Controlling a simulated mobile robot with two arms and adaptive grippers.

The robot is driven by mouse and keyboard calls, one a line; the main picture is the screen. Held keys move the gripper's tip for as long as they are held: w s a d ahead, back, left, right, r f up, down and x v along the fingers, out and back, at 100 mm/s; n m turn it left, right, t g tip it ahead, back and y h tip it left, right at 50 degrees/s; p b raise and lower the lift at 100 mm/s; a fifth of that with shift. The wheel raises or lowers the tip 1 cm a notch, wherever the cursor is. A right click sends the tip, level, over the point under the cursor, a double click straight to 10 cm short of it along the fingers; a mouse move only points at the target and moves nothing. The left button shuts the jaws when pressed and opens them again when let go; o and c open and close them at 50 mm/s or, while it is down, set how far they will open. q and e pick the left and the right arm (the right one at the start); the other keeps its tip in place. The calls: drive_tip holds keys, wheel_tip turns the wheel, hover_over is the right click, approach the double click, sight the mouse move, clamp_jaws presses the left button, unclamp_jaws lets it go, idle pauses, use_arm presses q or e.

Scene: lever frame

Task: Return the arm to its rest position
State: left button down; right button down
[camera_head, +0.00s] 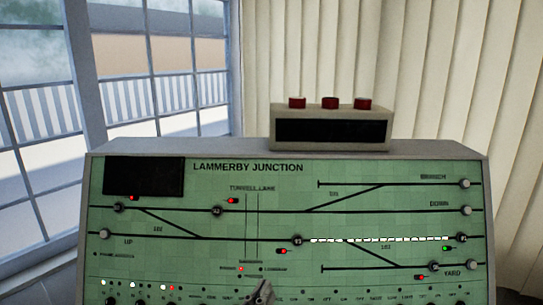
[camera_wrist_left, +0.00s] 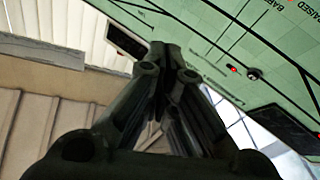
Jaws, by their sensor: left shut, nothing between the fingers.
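My left gripper (camera_head: 262,291) shows at the bottom middle of the head view, in front of the lower part of the green panel. It is shut and empty. In the left wrist view its dark fingers (camera_wrist_left: 172,55) come together at the tips, near the panel. The green panel (camera_head: 345,190) is marked LAMMERBY JUNCTION and carries black track lines, round knobs and small red and green lights. The panel also shows in the left wrist view (camera_wrist_left: 215,45). A row of white lit segments (camera_head: 380,239) runs along one track line. My right gripper is in neither view.
A grey box (camera_head: 330,140) with red buttons on top stands on the panel's top edge. A barred window (camera_head: 160,65) is at the left, with pale vertical slats (camera_head: 440,80) behind the panel. The space in front of the panel's upper part is clear.

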use_arm(q)
drive_tip(key=s+a+f+g+y, duration=0.3)
drive_tip(key=s+a+f+g, duration=0.15)
drive_tip(key=f, duration=0.35)
drive_tip(key=s+a+f+g+y, duration=0.25)
drive_tip(key=s+a+f, duration=0.2)
drive_tip(key=f, duration=0.35)
drive_tip(key=s+a+f+g+y, duration=0.1)
drive_tip(key=s+a+f+g, duration=0.35)
drive_tip(key=s, duration=0.35)
drive_tip(key=s+a+f+g+y, duration=0.25)
drive_tip(key=s+a, duration=0.25)
drive_tip(key=s, duration=0.3)
wheel_tip(320, 180, down, 29)
drive_tip(key=s+g+b, duration=0.1)
drive_tip(key=b, duration=0.1)
drive_tip(key=s+a+f+g+b, duration=0.1)
drive_tip(key=s+a+f, duration=0.2)
drive_tip(key=s+f, duration=1.3)
drive_tip(key=shift+s+f+b, duration=0.3)
drive_tip(key=shift+s+f, duration=0.05)
drive_tip(key=shift+f, duration=0.2)
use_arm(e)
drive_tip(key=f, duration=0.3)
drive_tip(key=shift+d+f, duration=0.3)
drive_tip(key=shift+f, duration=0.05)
